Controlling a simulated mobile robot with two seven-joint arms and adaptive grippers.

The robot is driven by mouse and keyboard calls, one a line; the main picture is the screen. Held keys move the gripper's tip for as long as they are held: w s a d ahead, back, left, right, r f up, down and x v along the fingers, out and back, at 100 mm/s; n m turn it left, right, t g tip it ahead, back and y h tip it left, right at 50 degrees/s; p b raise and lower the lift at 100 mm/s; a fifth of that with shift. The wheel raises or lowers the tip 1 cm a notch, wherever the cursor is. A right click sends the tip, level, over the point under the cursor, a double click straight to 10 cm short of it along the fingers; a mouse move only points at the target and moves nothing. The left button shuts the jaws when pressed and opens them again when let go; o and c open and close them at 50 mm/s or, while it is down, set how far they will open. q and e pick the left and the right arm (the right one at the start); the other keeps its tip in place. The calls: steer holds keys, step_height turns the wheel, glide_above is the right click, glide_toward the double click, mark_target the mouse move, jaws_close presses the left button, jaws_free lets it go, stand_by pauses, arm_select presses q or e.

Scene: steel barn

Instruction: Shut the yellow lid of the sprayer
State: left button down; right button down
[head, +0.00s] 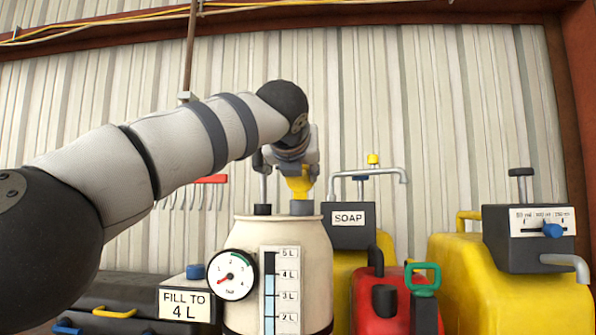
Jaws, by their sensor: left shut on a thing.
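The sprayer (252,232) is a cream tank, upright at the centre, with a round dial and a level scale on its front. The light blue column on the scale reaches about the 4 L mark. The yellow lid (299,184) shows above the tank's top, under my left gripper (292,170). My left gripper points down and is shut on the yellow lid. The fingertips are partly hidden by the wrist, and I cannot tell how the lid sits on the opening. My right gripper is not in view.
A sign (185,305) reads "FILL TO 4 L". A dark case (100,287) lies left. A yellow container with a SOAP box (348,232), a red can (367,300) and a larger yellow container (480,300) stand close at the right. A corrugated wall is behind.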

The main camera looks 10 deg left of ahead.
arm_select(q)
steer(key=shift+r, duration=0.3)
steer(key=c, duration=1)
jaws_free()
steer(key=shift+c, duration=0.2)
steer(key=shift+d+f, duration=0.1)
steer(key=shift+d, duration=0.05)
steer(key=v, duration=1.2)
